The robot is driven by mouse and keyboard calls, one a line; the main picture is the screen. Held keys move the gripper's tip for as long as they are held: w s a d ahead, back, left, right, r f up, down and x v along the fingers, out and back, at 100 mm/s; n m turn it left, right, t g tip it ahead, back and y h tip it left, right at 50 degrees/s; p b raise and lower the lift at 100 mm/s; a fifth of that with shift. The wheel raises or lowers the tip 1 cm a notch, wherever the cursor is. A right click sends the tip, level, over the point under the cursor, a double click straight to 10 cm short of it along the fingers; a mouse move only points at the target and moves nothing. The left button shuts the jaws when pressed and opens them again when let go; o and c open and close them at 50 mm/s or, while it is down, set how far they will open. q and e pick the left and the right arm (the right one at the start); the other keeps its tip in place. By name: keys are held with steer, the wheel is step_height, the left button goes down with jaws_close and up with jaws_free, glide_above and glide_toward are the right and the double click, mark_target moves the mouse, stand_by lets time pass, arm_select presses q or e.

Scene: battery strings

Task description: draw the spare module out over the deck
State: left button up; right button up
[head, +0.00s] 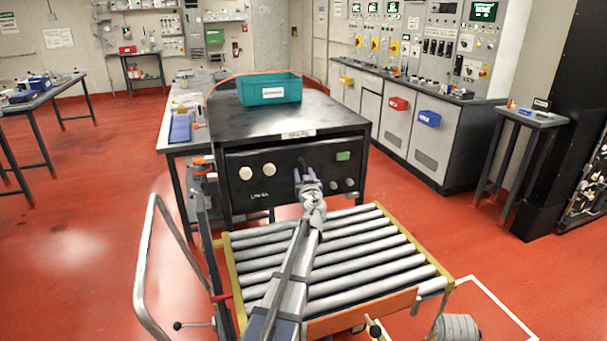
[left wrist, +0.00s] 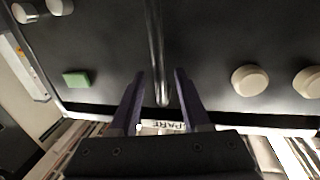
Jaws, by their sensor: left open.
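The spare module is a large black box (head: 240,190) with a dark front panel, cream knobs and a green patch, standing behind the roller deck (head: 330,255) in the head view. A shiny metal bar handle (left wrist: 156,50) runs along its front panel in the left wrist view. My left gripper (head: 305,174) is at the panel, its purple fingers open. In the left wrist view the fingers (left wrist: 160,85) stand on either side of the handle, with gaps visible. A white label reading SPARE (left wrist: 170,126) shows partly behind the gripper. My right gripper is not in view.
A teal bin (head: 269,90) sits on top of the module. The deck's rollers are bare beneath my left arm. An orange bar (head: 360,315) edges the deck's front, and a grey rail (head: 146,260) stands at its left.

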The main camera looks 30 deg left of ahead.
arm_select(q)
steer(key=shift+w+a, duration=0.25)
steer(key=shift+w, duration=0.05)
steer(key=shift+c, duration=0.2)
jaws_close()
steer(key=shift+s, duration=0.1)
stand_by(1.0)
